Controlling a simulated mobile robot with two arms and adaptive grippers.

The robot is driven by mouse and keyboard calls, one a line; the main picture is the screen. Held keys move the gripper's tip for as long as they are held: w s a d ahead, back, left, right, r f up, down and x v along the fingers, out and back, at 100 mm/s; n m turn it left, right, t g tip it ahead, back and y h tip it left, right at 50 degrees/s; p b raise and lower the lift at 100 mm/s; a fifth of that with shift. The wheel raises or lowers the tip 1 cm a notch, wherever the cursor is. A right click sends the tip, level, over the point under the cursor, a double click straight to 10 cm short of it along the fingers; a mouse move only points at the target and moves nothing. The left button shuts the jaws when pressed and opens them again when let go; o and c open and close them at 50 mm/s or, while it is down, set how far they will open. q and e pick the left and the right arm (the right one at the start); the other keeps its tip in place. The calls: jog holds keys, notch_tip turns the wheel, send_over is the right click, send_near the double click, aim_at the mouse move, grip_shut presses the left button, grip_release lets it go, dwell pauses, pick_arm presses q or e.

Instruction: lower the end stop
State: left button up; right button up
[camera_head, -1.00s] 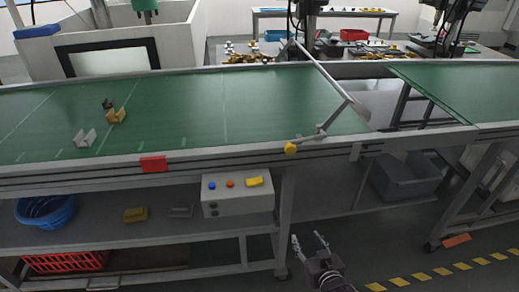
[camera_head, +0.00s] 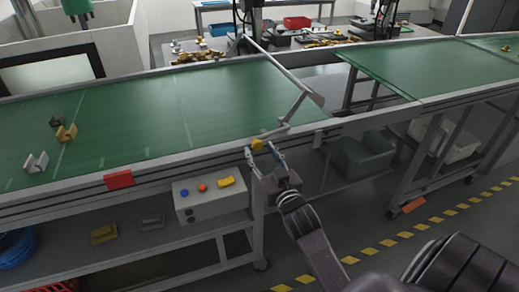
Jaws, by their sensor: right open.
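The end stop is a grey bar (camera_head: 285,70) that runs across the right end of the green belt (camera_head: 185,105). I cannot tell its height above the belt surface. At its near end a grey lever (camera_head: 287,123) bends down to a yellow knob (camera_head: 257,144) at the conveyor's front rail. My right gripper (camera_head: 261,150) is open, its fingertips on either side of the yellow knob in the picture. I cannot tell whether they touch it. My left gripper is not in view.
Brackets, one grey (camera_head: 36,163) and one yellow (camera_head: 66,133), stand on the belt's left part. A red block (camera_head: 119,180) is on the front rail. Below hangs a control box (camera_head: 208,198) with buttons. A gap separates this belt from the right one (camera_head: 440,70).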

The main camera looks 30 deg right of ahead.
jog(key=shift+w+d, duration=0.15)
jog(key=shift+w, duration=0.35)
jog(key=shift+c, duration=0.2)
grip_shut()
